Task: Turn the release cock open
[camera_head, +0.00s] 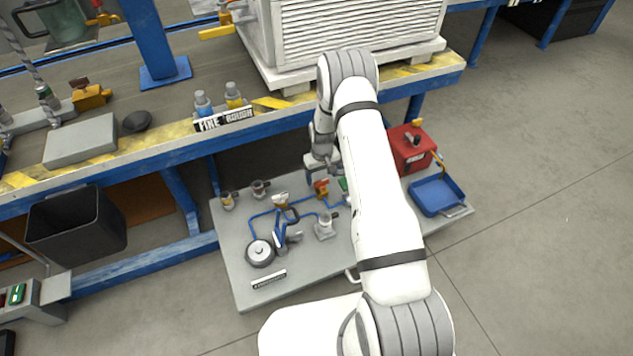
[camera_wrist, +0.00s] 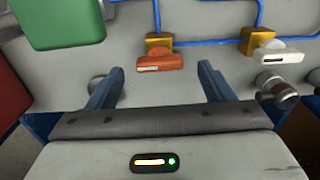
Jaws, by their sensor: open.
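A cock with a red-orange handle (camera_wrist: 160,62) on a brass body (camera_wrist: 160,42) stands on a grey panel with blue pipes; it also shows in the head view (camera_head: 321,187). A second cock with a white handle (camera_wrist: 277,57) is to its right in the wrist view and also shows in the head view (camera_head: 280,197). No readable label tells which is the release cock. My gripper (camera_wrist: 161,68) is open, its two blue-grey fingers apart on either side of the red handle in the picture. Contact cannot be told. In the head view my gripper (camera_head: 318,163) is above the panel, partly hidden by my arm.
The grey panel (camera_head: 245,291) carries a round gauge (camera_head: 260,252) and several fittings. A green block (camera_wrist: 68,22) is at upper left in the wrist view. A red box (camera_head: 410,152) and blue tray (camera_head: 437,194) are to the right. The workbench (camera_head: 150,152) edge is behind.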

